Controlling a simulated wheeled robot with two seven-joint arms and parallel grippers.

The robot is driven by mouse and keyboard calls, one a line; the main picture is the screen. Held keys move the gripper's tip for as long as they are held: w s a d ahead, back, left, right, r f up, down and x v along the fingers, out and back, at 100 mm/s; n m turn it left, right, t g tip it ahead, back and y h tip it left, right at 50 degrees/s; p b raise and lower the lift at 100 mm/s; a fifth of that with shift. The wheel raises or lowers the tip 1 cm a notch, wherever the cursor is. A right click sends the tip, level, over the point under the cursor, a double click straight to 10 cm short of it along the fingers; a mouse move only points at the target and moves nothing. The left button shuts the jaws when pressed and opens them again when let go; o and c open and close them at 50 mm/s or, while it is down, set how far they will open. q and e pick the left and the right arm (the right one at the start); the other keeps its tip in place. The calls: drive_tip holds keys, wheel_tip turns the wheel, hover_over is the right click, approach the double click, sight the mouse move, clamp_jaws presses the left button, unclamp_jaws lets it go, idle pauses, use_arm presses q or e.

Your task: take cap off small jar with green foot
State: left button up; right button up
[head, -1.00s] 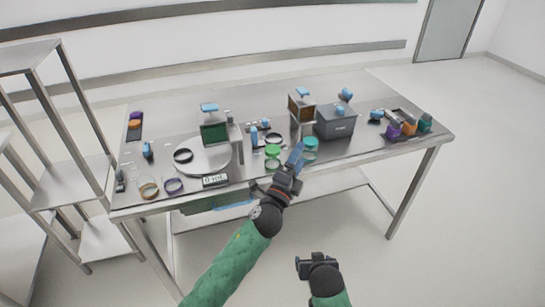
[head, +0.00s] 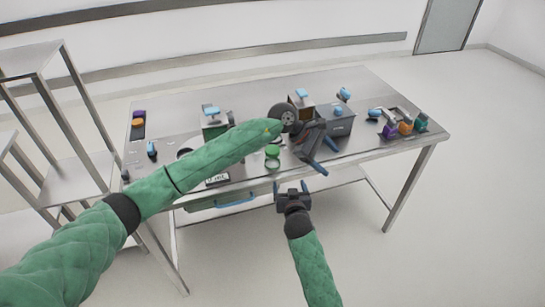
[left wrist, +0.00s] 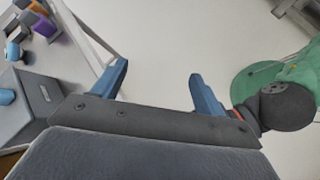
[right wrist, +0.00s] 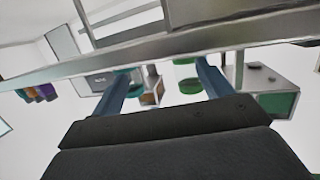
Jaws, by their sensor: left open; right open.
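A small jar with a green top (head: 272,150) and a green band at its base (head: 272,163) stands near the table's front edge, left of my left gripper. In the right wrist view, which looks upside down, a clear jar with green ends (right wrist: 187,70) shows near the right-hand finger; another green-ended jar (right wrist: 135,82) is partly behind the other finger. My left gripper (head: 327,157) is open and empty over the front edge; its spread fingers show in the left wrist view (left wrist: 160,82). My right gripper (head: 292,187) is open and empty in front of the table, below its top.
A dark grey box (head: 337,121) stands behind my left gripper. Purple, orange and teal containers (head: 405,127) are at the table's right end. Floor in front is clear.

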sight(274, 161)
use_arm(q)
drive_tip(key=w+a+m+y, duration=0.1)
drive_tip(key=w+a+y, duration=0.2)
drive_tip(key=a, duration=0.2)
drive_tip(key=w+a+r+t+y, duration=0.1)
drive_tip(key=w+a+y, duration=0.2)
drive_tip(key=a, duration=0.3)
drive_tip(key=w+a+r+m+y, duration=0.1)
drive_tip(key=w+a+y, duration=0.2)
drive_tip(key=w+a, duration=0.2)
drive_tip(key=shift+w+a+r+m+t+p, duration=0.2)
drive_tip(key=shift+a+r+m+t+p, duration=0.1)
drive_tip(key=shift+t, duration=0.1)
use_arm(e)
drive_tip(key=shift+n+t+y, duration=0.6)
drive_tip(key=shift+t+y, duration=0.3)
drive_tip(key=w+a+r, duration=0.4)
drive_tip(key=w, duration=0.1)
drive_tip(key=shift+a+r, duration=0.3)
use_arm(q)
drive_tip(key=shift+a, duration=0.1)
use_arm(e)
drive_tip(key=shift+w+a, duration=0.1)
drive_tip(key=shift+w, duration=0.15)
drive_tip(key=shift+w+a, duration=0.25)
drive_tip(key=shift+w, duration=0.95)
drive_tip(key=shift+w+a, duration=0.2)
drive_tip(key=shift+w, duration=1)
drive_tip(key=shift+w+a, duration=0.25)
drive_tip(key=shift+w, duration=0.95)
